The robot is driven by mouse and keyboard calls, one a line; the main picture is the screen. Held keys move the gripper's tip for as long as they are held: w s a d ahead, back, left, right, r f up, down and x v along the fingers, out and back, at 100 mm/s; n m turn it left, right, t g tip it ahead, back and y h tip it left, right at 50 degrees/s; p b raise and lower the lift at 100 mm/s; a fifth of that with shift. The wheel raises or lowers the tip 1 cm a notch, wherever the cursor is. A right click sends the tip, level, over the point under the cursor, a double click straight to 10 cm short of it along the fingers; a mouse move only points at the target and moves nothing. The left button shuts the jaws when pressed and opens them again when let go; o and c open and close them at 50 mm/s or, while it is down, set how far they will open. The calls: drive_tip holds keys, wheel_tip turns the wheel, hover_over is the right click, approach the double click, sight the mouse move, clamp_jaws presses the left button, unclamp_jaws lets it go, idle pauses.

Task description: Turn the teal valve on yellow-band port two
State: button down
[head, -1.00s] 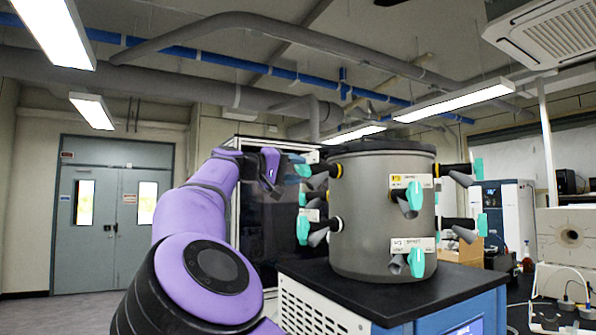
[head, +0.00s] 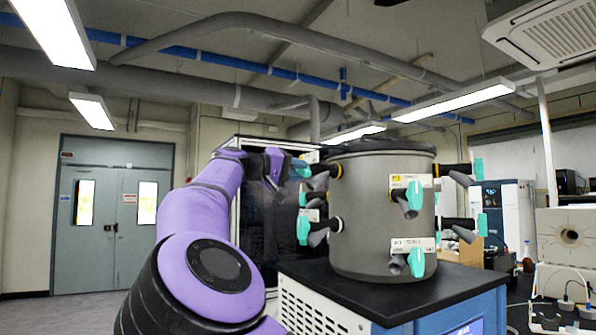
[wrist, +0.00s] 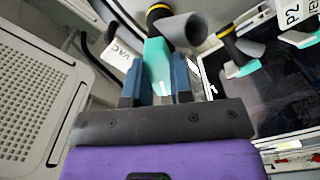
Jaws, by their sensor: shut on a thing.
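My gripper (wrist: 157,82) is shut on a teal valve (wrist: 157,52), with one blue finger on each side of its handle. This valve sits on a port with a yellow band (wrist: 158,13) and a grey nozzle (wrist: 188,30). In the head view my gripper (head: 302,168) is at the upper left port of the grey chamber (head: 375,240), and its fingers largely hide the valve there. Another teal valve (wrist: 242,69) on a yellow-band port shows at the right of the wrist view, apart from my gripper. A label reading P2 (wrist: 292,15) is at the upper right corner.
More teal valves are on the chamber: front upper (head: 414,195), front lower (head: 416,263), left lower (head: 303,229) and right (head: 478,169). The chamber stands on a black-topped blue cabinet (head: 470,283). A VAC label (wrist: 122,53) is left of the held valve.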

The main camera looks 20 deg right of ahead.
drive_tip(key=m, duration=0.6)
drive_tip(key=shift+w+f, duration=0.1)
drive_tip(key=shift+f, duration=0.05)
drive_tip(key=shift+w+m, duration=0.1)
drive_tip(key=shift+m, duration=2.6)
drive_tip(key=c, duration=1)
unclamp_jaws()
drive_tip(key=shift+a, duration=0.1)
drive_tip(key=s+a, duration=0.2)
drive_tip(key=a, duration=0.8)
drive_tip(key=shift+a, duration=0.3)
